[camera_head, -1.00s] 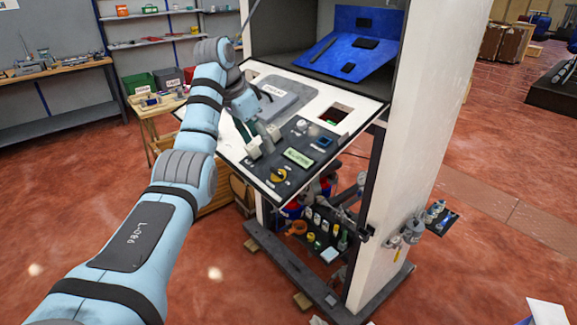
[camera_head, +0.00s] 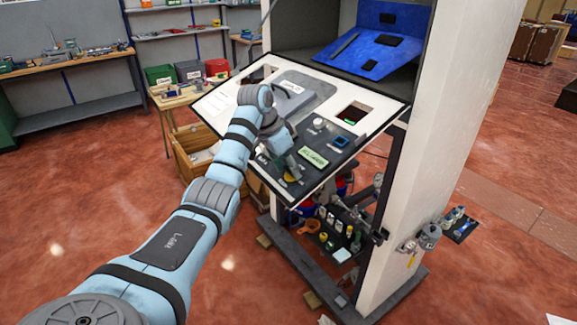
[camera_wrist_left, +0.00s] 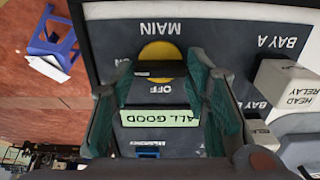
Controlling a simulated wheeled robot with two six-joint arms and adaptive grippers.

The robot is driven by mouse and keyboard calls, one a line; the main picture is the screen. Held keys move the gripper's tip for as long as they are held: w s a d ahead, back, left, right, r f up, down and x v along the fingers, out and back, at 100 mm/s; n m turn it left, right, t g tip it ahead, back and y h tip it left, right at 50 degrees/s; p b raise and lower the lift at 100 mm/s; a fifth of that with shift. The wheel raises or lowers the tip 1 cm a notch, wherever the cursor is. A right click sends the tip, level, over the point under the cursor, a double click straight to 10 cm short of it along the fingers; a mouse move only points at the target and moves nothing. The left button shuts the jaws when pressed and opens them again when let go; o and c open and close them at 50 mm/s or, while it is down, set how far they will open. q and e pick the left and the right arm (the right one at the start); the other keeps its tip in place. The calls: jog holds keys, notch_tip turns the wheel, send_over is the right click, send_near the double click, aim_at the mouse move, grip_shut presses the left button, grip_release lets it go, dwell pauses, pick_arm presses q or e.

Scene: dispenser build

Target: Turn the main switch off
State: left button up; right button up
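The main switch is a round yellow rotary knob with a black bar handle. In the left wrist view the main switch (camera_wrist_left: 160,52) sits between the words MAIN and OFF, its bar lying crosswise to the line joining them. My right gripper is in neither view.
A green display (camera_wrist_left: 160,117) reading ALL GOOD is beside the switch. A HEAD RELAY block (camera_wrist_left: 288,88) stands to the right in the wrist view. The tilted panel (camera_head: 385,112) is fixed to a white cabinet (camera_head: 450,100). A wooden crate (camera_head: 190,160) stands behind my arm.

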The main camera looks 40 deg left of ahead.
pick_arm(q)
jog(key=c, duration=0.5)
jog(key=shift+c, duration=0.2)
jog(key=shift+n, duration=0.5)
jog(key=n, duration=0.2)
jog(key=shift+n, duration=0.4)
jog(key=n, duration=0.4)
jog(key=shift+a+n, duration=0.1)
jog(key=shift+n, duration=0.2)
jog(key=n, duration=0.4)
jog(key=shift+n, duration=0.3)
jog(key=n, duration=0.4)
jog(key=shift+n, duration=0.4)
